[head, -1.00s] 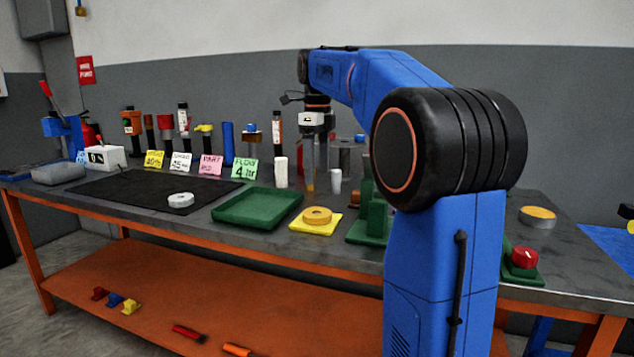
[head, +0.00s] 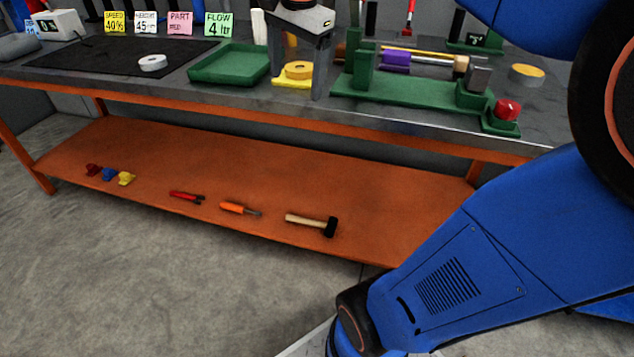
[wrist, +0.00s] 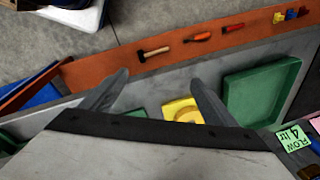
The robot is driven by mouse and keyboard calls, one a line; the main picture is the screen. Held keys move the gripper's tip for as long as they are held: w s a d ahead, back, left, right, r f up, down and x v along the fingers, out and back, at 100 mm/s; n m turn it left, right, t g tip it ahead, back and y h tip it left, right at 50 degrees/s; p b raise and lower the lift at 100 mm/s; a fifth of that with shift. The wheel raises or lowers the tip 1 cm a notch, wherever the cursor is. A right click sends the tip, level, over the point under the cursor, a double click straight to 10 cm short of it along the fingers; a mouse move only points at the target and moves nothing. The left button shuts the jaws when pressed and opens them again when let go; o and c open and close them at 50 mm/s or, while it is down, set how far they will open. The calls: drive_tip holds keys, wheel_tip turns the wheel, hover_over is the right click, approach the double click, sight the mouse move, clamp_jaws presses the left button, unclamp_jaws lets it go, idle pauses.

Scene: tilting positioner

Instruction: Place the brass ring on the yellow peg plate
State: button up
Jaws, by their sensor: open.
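The brass ring (head: 298,69) is a flat tan disc lying on the yellow peg plate (head: 290,85) at the bench's front edge. I cannot tell whether it sits around a peg. My gripper (head: 297,88) is open, its two fingers apart, and in the head view it hangs in front of the ring and plate. In the wrist view, my gripper (wrist: 158,77) shows an empty gap. The yellow plate (wrist: 172,104) and ring (wrist: 188,115) lie nearer the right finger there, partly hidden by the gripper body.
A green tray (head: 230,78) stands left of the plate, and a green fixture (head: 410,90) with a purple part stands right. A pale ring (head: 153,62) lies on the black mat (head: 90,65). A red button (head: 507,108) is at the right. Tools lie on the orange shelf (head: 300,190).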

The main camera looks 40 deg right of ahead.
drive_tip(key=s+a+f+n+t, duration=0.1)
drive_tip(key=s+a+f+n, duration=0.2)
drive_tip(key=s+f+n, duration=0.4)
drive_tip(key=s+a+f+n+t, duration=0.1)
drive_tip(key=s+a+f+n, duration=0.2)
drive_tip(key=s+f+n, duration=0.5)
wheel_tip(320, 180, down, 3)
drive_tip(key=shift+s+f+t, duration=0.2)
drive_tip(key=shift+s+t, duration=0.1)
drive_tip(key=shift+s, duration=0.25)
drive_tip(key=shift+c, duration=0.7)
